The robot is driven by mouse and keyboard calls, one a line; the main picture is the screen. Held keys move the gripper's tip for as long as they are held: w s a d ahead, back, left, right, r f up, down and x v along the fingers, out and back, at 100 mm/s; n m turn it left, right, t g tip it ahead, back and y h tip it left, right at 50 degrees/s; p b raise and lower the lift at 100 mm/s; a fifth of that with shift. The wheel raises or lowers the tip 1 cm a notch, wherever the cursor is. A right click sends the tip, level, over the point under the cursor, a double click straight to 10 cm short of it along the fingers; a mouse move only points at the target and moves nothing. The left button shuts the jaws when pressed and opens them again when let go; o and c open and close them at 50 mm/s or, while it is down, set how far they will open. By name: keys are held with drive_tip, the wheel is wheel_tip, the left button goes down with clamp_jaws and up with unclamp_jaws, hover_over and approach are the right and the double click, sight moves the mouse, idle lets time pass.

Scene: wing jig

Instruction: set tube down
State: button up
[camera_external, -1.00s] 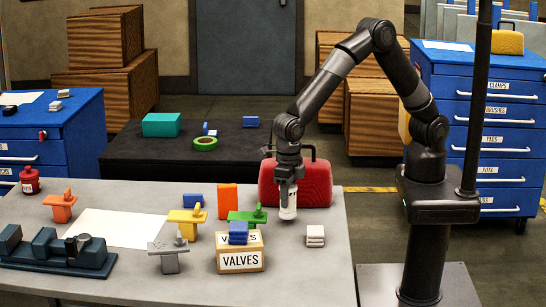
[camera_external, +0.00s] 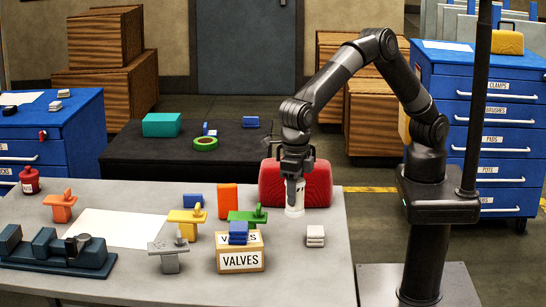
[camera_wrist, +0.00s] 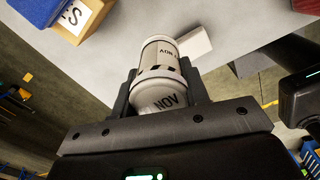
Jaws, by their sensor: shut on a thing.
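The tube (camera_external: 295,203) is a white cylinder with dark printed lettering. It stands upright, or nearly so, over the grey table in front of the red case. In the wrist view the tube (camera_wrist: 163,80) sits between the two fingers, its label showing. My gripper (camera_external: 294,183) points down and is shut on the tube's upper part. The tube's lower end is at or very close to the table top; I cannot tell whether it touches.
A red case (camera_external: 318,185) stands just behind the tube. A VALVES box (camera_external: 240,260), a green clamp (camera_external: 248,217) and an orange block (camera_external: 228,200) stand to the left. A small white stack (camera_external: 315,236) lies in front. The table between them is clear.

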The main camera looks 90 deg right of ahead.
drive_tip(key=shift+s+a+f, duration=1)
drive_tip(key=shift+a+f, duration=0.8)
drive_tip(key=shift+a, duration=0.65)
drive_tip(key=shift+s+a+f, duration=1)
drive_tip(key=shift+a+f, duration=0.8)
drive_tip(key=shift+a, duration=0.65)
drive_tip(key=shift+s+a+f, duration=1)
drive_tip(key=shift+a+f, duration=0.8)
drive_tip(key=shift+a, duration=0.65)
drive_tip(key=shift+f, duration=0.15)
drive_tip(key=o, duration=1)
wheel_tip(320, 180, up, 12)
drive_tip(key=shift+r, duration=0.15)
